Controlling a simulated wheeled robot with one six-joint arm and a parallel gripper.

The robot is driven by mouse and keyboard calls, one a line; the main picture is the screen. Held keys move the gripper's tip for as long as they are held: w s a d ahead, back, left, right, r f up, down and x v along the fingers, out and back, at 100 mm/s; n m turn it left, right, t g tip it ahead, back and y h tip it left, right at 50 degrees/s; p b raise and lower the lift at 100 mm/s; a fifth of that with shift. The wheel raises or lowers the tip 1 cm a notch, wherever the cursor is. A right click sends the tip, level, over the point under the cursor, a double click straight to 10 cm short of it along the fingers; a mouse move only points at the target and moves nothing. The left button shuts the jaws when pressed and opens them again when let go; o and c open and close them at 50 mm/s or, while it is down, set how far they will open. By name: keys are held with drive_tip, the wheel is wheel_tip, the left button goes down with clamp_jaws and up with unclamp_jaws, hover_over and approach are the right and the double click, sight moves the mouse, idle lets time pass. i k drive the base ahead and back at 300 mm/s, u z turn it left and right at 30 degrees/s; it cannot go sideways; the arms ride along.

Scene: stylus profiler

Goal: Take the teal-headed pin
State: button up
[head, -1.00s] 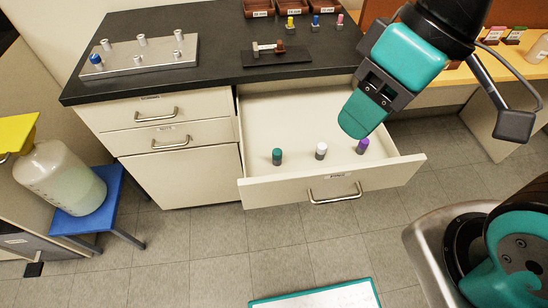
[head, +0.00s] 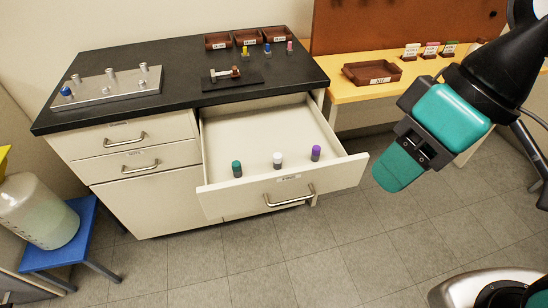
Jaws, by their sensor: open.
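The teal-headed pin (head: 237,168) stands upright in the open drawer (head: 255,130), near its front left. A white-headed pin (head: 278,160) and a purple-headed pin (head: 316,153) stand to its right in a row. My gripper (head: 391,172) is outside the drawer, to the right of its front right corner and well away from the pins. Its teal finger points down and left. The fingers overlap in this view, and nothing shows between them.
The black countertop (head: 190,85) above the drawer holds a metal block with pins (head: 110,90), a dark stand (head: 232,80) and brown bins (head: 248,38). A yellow bench (head: 345,92) with a brown tray (head: 372,73) stands behind my gripper. A jug (head: 38,212) sits on a blue stool (head: 75,240).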

sight(236, 167)
drive_tip(key=z, duration=0.2)
drive_tip(key=i, duration=0.65)
drive_tip(key=u, duration=1.75)
